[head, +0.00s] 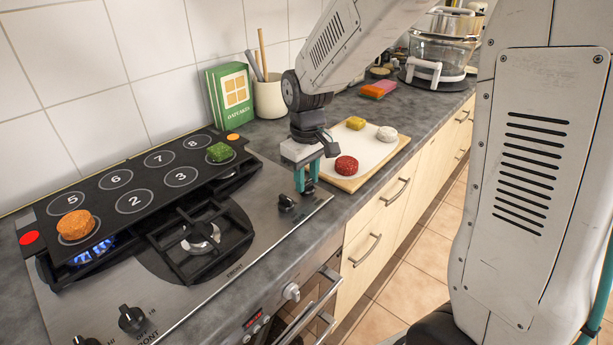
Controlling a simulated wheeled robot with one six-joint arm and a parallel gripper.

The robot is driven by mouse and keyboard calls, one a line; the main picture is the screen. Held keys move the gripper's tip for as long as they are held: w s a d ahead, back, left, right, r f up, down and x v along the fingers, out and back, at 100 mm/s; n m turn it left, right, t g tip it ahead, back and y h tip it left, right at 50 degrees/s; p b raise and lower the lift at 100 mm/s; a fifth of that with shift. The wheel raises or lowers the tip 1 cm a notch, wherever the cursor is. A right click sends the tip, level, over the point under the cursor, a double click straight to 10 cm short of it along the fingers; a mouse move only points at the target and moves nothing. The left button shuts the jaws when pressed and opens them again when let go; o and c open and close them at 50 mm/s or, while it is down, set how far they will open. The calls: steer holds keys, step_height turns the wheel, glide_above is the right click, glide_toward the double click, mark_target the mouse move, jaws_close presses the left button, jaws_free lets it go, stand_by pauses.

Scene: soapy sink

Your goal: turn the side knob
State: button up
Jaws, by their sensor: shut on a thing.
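My gripper (306,180) points down at the right end of the steel hob (262,235). Its teal fingers are shut on a dark side knob (309,188), which is mostly hidden between and behind them. A second dark knob (287,202) stands just to the left, nearer the viewer, apart from the fingers. The marking of the gripped knob is too small to read.
A black numbered board (97,197) lies over the back burners, with an orange patty (76,225) and a green one (220,152). A blue flame (95,252) burns at the left burner. A cutting board (372,165) with several pieces lies right of my gripper.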

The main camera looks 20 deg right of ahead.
mark_target(307, 182)
stand_by(0.3)
steer(key=o, duration=1)
step_height(307, 182, up, 8)
steer(key=shift+f, duration=0.1)
stand_by(0.3)
